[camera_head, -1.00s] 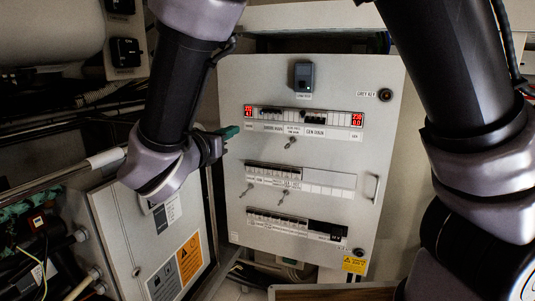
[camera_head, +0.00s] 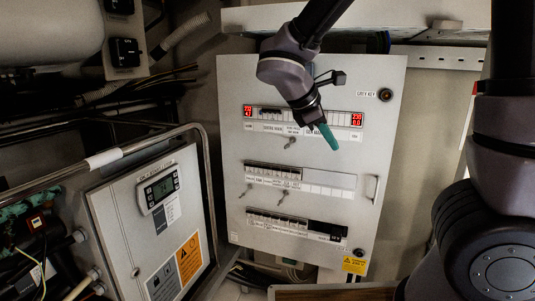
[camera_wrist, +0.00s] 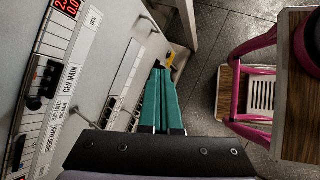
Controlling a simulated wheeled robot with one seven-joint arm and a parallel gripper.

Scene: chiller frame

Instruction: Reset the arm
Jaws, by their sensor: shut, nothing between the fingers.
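My gripper (camera_head: 328,137) is in front of the upper part of the grey electrical panel (camera_head: 379,140) in the head view. Its teal fingers are shut with nothing between them and point down and slightly right. In the wrist view the fingers (camera_wrist: 160,100) lie together, with the panel's switch row and "GEN MAIN" label (camera_wrist: 72,78) to their left. Part of the top breaker row and a device above it are hidden behind my gripper and wrist. I cannot tell whether the fingers touch the panel.
A grey cabinet with a small display (camera_head: 160,188) stands at the left behind a metal rail (camera_head: 120,153). A panel handle (camera_head: 376,189) sticks out at the right. The wrist view shows a pink-framed stool (camera_wrist: 245,95) and a wooden surface (camera_wrist: 298,100) over a tiled floor.

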